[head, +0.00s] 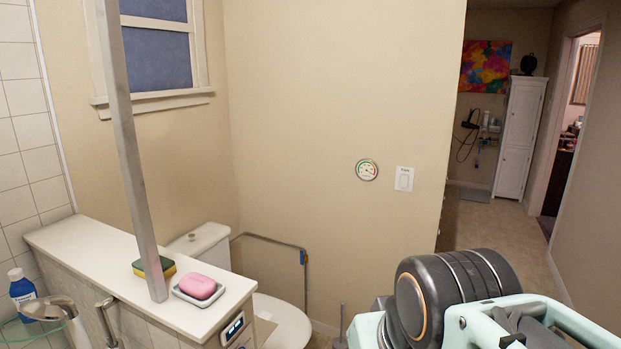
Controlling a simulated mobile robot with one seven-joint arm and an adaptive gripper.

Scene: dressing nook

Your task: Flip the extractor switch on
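A white wall switch (404,179) is on the beige wall, right of centre in the head view. It has a small dark label at its top that is too small to read, and I cannot tell its on or off position. A round dial gauge (367,170) is on the wall just left of the switch. My arm shows at the lower right, below and to the right of the switch and apart from it in the picture. My gripper's fingers are not in view.
A white ledge (95,243) at lower left holds a pink soap (198,286) on a dish and a sponge (153,267). A metal post (133,150) rises from it. A toilet (283,322) stands behind. The wall ends right of the switch, opening onto a hallway with a white cabinet (518,140).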

